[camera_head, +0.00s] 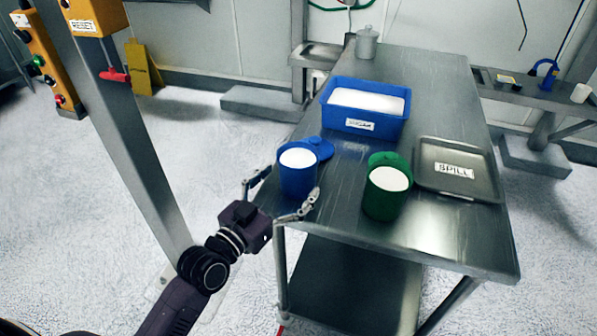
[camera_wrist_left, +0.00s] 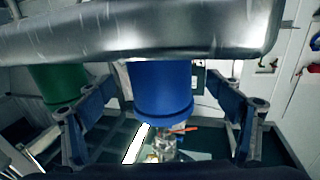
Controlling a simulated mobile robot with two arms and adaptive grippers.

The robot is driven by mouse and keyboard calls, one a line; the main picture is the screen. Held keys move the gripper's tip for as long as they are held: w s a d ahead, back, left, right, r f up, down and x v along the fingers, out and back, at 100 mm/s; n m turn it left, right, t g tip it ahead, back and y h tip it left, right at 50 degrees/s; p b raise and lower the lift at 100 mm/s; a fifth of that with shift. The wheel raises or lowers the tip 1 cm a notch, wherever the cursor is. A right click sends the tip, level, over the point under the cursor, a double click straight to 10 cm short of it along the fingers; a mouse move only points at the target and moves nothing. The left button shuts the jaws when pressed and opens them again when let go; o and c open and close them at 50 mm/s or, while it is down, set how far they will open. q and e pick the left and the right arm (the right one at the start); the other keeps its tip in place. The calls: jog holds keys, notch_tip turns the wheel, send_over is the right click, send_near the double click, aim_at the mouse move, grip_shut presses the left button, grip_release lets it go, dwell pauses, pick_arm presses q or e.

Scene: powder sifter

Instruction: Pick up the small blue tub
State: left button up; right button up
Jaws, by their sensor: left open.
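The small blue tub (camera_head: 298,184) stands upright near the left front edge of the steel table, filled with white powder. A blue round lid (camera_head: 321,147) lies just behind it. My left gripper (camera_head: 281,196) is open, with one finger on each side of the tub. In the left wrist view the blue tub (camera_wrist_left: 160,88) sits between the spread fingers of the gripper (camera_wrist_left: 165,108), with gaps showing on both sides. I cannot tell whether any finger touches it. My right gripper is not in view.
A green tub (camera_head: 384,203) with white powder stands to the right of the blue one. Behind are a blue sugar bin (camera_head: 338,110) and, to the right, a tray labelled SPILL (camera_head: 430,178). The steel table (camera_head: 440,80) has free room at the back. A grey post (camera_head: 135,140) rises at left.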

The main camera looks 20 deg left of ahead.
aim_at(307, 162)
pick_arm(q)
jog(key=x, duration=0.3)
jog(key=shift+w, duration=0.2)
jog(key=c, duration=1.6)
jog(key=shift+o, duration=0.2)
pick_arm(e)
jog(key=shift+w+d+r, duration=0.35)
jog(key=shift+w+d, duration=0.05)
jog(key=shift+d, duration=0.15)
pick_arm(q)
jog(key=shift+r, duration=0.15)
